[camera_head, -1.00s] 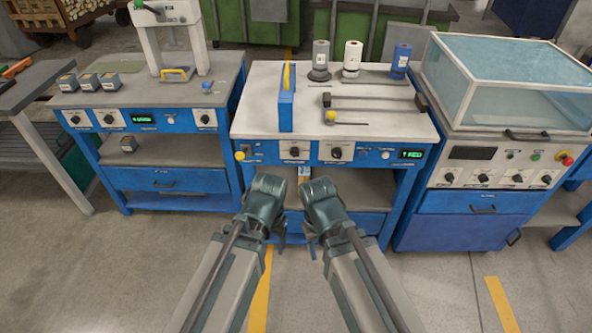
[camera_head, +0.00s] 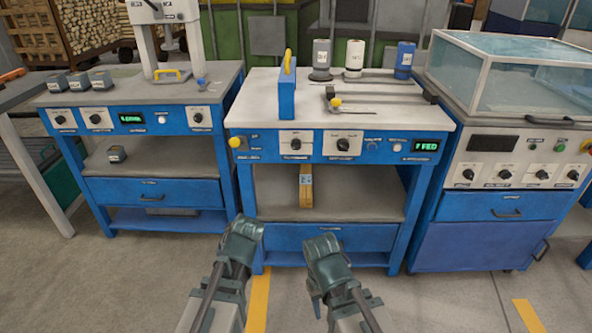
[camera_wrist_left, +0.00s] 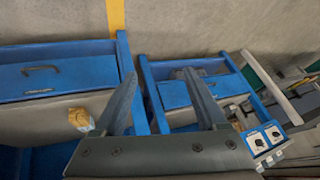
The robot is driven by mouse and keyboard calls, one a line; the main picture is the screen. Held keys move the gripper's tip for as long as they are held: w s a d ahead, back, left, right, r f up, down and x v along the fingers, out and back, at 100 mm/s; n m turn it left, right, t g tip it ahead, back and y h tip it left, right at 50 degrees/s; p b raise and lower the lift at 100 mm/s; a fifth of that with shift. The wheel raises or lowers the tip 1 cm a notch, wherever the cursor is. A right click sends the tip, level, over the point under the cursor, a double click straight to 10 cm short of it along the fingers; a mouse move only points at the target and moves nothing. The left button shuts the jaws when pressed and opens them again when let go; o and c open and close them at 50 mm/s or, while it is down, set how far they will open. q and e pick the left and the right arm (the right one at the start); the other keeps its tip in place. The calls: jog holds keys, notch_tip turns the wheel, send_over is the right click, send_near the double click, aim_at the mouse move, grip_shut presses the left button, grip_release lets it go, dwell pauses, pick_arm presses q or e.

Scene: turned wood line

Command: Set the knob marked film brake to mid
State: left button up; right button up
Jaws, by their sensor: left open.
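Several black knobs sit on the bench fronts, and their small labels are too blurred to read, so I cannot tell which is marked film brake. The middle bench has a left knob (camera_head: 296,144) and a right knob (camera_head: 343,145) on white plates. The left bench has knobs (camera_head: 60,119), (camera_head: 96,118) and (camera_head: 197,118). The right machine has a row of knobs, one at its left end (camera_head: 468,175). My left gripper (camera_head: 244,240) is open and empty, low in front of the middle bench; its spread fingers show in the left wrist view (camera_wrist_left: 163,98).
The middle bench (camera_head: 250,105) carries a blue block with a yellow handle (camera_head: 287,90), bottles (camera_head: 355,55) and dark bars. Floor gaps separate the stations.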

pick_arm(q)
jog(key=w+r+n+t+y, duration=0.1)
jog(key=w+r+t+y, duration=0.1)
jog(key=w+r+t, duration=0.35)
jog(key=w+d+r+m+t+h, duration=0.1)
jog(key=w+d+r+t+h, duration=0.2)
jog(key=d, duration=0.5)
jog(key=w+d+r+m+t+h, duration=0.2)
jog(key=w+d+r+t, duration=0.2)
jog(key=d+r, duration=0.4)
jog(key=shift+w+d+r+m+h, duration=0.3)
jog(key=shift+w+d+h, duration=0.1)
jog(key=shift+w+d, duration=0.4)
jog(key=shift+w+a+t, duration=0.1)
jog(key=shift+w+t, duration=0.15)
